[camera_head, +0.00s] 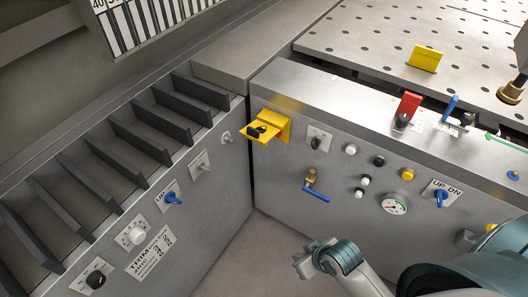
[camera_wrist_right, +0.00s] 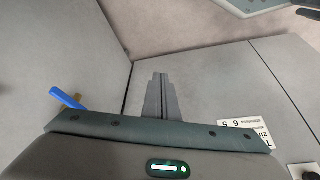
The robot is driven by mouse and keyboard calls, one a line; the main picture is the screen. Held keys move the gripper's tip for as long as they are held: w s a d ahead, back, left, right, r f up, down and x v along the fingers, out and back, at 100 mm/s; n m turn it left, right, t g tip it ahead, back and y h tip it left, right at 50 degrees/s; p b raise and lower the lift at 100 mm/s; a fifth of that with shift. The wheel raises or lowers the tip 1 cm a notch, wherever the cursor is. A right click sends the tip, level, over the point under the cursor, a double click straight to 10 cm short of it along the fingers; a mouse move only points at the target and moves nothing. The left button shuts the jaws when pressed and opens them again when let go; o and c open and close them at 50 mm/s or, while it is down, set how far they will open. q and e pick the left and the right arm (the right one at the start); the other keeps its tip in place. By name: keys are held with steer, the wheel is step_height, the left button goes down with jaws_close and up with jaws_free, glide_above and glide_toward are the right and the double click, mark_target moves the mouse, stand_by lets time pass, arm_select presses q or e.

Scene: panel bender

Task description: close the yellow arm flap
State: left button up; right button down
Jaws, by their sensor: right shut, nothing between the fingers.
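The yellow arm flap (camera_head: 262,132) is on the front panel's left end, near the inner corner. It stands out from its yellow housing, lowered and open, with a black knob showing at it. My right gripper (camera_head: 303,262) is below and a little right of the flap, apart from it, over the floor. In the right wrist view its narrow grey fingers (camera_wrist_right: 160,92) are together with nothing between them. The flap does not show in the right wrist view. My left gripper is not in view.
A brass valve with a blue handle (camera_head: 316,194) juts from the front panel between flap and gripper. The handle also shows in the wrist view (camera_wrist_right: 66,97). Knobs, buttons and a gauge (camera_head: 395,204) lie further right. Dark slanted fins (camera_head: 130,142) line the left panel.

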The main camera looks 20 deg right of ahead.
steer(key=w+r+n+t+y, duration=0.3)
steer(key=w+r+y, duration=0.3)
steer(key=w+r, duration=0.9)
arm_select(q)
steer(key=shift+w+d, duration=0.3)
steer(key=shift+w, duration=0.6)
arm_select(e)
steer(key=w+d+r+t+y, duration=0.1)
steer(key=w+d+r+t, duration=0.1)
steer(key=r, duration=0.6)
steer(key=w+d+r+t+y, duration=0.1)
steer(key=w+d+r, duration=0.4)
steer(key=w+r, duration=0.2)
step_height(320, 180, up, 3)
steer(key=shift+w+f+m+t+y, duration=0.2)
steer(key=shift+m+t+y, duration=0.1)
steer(key=shift+m+t, duration=0.1)
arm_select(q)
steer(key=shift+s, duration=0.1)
arm_select(e)
steer(key=shift+a, duration=0.1)
